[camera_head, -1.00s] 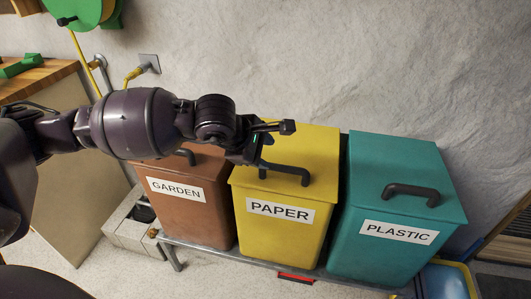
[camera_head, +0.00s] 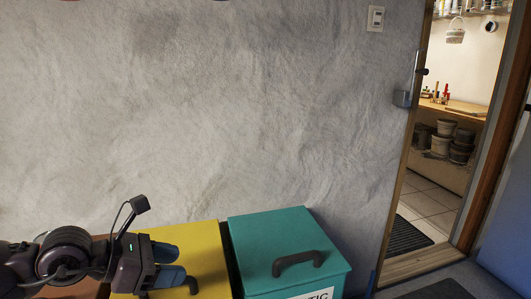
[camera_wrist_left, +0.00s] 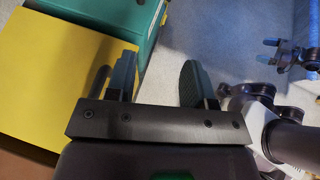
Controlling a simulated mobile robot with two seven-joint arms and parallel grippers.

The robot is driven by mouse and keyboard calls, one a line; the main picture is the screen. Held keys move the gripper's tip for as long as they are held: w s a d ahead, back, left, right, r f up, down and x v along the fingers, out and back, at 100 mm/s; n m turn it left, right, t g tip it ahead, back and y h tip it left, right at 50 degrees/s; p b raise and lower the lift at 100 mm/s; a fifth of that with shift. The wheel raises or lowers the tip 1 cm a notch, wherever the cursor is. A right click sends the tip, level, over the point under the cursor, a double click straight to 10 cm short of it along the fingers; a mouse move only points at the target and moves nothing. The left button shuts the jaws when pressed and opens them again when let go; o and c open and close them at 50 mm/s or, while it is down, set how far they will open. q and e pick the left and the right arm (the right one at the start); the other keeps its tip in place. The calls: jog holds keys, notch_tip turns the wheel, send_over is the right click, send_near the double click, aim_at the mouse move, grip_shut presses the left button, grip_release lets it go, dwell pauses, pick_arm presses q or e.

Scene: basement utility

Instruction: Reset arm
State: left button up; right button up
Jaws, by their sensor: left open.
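My left gripper (camera_head: 178,265) is at the lower left of the head view, over the lid of the yellow bin (camera_head: 205,242). Its two blue fingers are apart, and nothing shows between them. In the left wrist view the same open fingers (camera_wrist_left: 158,80) show with the yellow bin (camera_wrist_left: 45,75) at left. My right gripper (camera_wrist_left: 268,51) shows small at the upper right of the left wrist view, its blue fingertips apart and empty.
A teal bin (camera_head: 260,238) with a dark handle stands right of the yellow one. A brown bin (camera_head: 75,291) is mostly hidden behind my left arm. A grey wall (camera_head: 200,110) rises behind them. An open doorway (camera_head: 430,190) is at right.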

pick_arm(q)
notch_tip(320, 180, up, 5)
jog(key=d+n+t+h+p, duration=0.2)
jog(key=n+t+h, duration=0.3)
jog(key=n, duration=0.7)
jog(key=s+a+f+n+t+y+p, duration=0.25)
jog(key=a+f+n+y, duration=0.35)
jog(key=n, duration=0.7)
jog(key=s+a+f+n+t+y+p, duration=0.15)
jog(key=s+a+f+n+y, duration=0.35)
jog(key=f+n, duration=0.6)
jog(key=s+f+n+g+y+p, duration=0.1)
jog(key=s+f+n, duration=0.4)
jog(key=s, duration=0.5)
jog(key=s+f+n+g+y+p, duration=0.2)
jog(key=s+f+n, duration=0.3)
jog(key=s, duration=0.6)
jog(key=shift+a+f+n+g+y, duration=0.2)
jog(key=shift+a+n+g+y, duration=0.15)
jog(key=shift+n+g+y, duration=0.35)
pick_arm(e)
notch_tip(320, 180, up, 8)
jog(key=t, duration=0.1)
